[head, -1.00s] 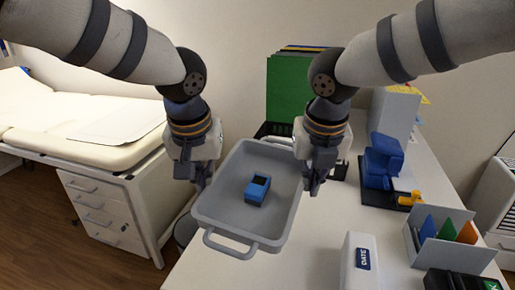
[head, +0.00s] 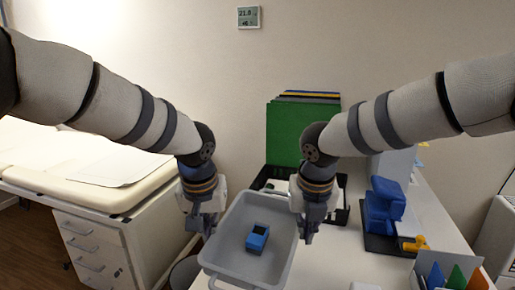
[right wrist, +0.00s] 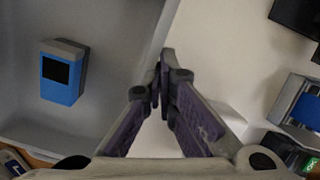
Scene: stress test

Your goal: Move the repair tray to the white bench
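The grey repair tray (head: 222,258) is in the lower middle of the head view, roughly level, with a blue box-like part (head: 257,238) inside. The tray also fills the left of the right wrist view (right wrist: 112,35), with the blue part (right wrist: 62,75) in it. My left gripper (head: 207,234) is at the tray's left rim and appears closed on it; its fingertips are small here. My right gripper (head: 306,234) is shut on the right rim, its fingers meeting at the tray wall in the wrist view (right wrist: 163,72). The white bench (head: 335,262) lies behind and right of the tray.
A green board stack (head: 290,130) stands in a black crate (head: 345,205) at the bench's back. Blue equipment (head: 385,207), a yellow piece (head: 415,243) and a coloured-card holder (head: 450,272) occupy the right. A padded couch (head: 60,165) above drawers (head: 90,250) stands left.

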